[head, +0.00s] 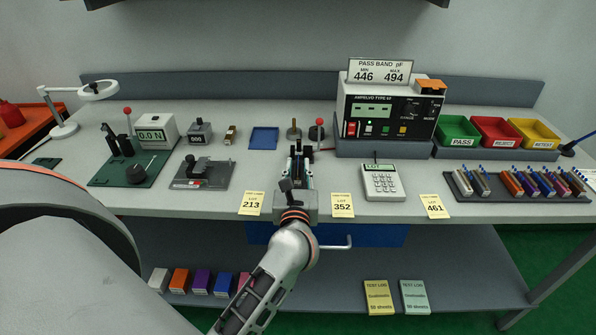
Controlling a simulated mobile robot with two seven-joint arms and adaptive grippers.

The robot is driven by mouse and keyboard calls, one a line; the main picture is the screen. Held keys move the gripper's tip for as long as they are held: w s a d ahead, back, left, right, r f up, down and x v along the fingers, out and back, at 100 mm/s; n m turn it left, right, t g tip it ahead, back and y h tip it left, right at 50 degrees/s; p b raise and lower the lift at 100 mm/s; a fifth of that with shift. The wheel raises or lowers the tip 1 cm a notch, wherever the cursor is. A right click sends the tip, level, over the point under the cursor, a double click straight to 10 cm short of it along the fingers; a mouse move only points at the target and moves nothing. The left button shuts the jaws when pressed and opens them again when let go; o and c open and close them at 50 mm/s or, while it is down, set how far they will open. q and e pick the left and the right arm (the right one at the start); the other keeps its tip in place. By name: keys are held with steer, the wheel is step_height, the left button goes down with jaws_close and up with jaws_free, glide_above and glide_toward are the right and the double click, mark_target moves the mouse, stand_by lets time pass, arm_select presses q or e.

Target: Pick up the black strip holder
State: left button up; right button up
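My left gripper (298,158) is over the middle of the bench in the head view, pointing away from me. Dark parts show at its fingertips, and I cannot tell whether they are its fingers or a black holder between them. Its opening is not clear. No separate black strip holder can be made out for certain; the gripper hides the bench beneath it. A dark rack (462,186) with several coloured strips lies at the right. A black piece sits on a grey plate (214,176) left of the gripper. My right gripper is not in view.
A meter box (351,141) stands behind right, beside green (459,131), red and yellow bins. A keypad device (383,183) and yellow lot cards (342,205) lie near the front edge. A green-based press (118,168) stands left. A blue tray (264,138) is behind the gripper.

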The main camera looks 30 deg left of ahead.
arm_select(q)
steer(key=x, duration=0.3)
steer(key=shift+w+a, duration=0.15)
steer(key=shift+w, duration=0.1)
jaws_close()
steer(key=shift+r, duration=0.15)
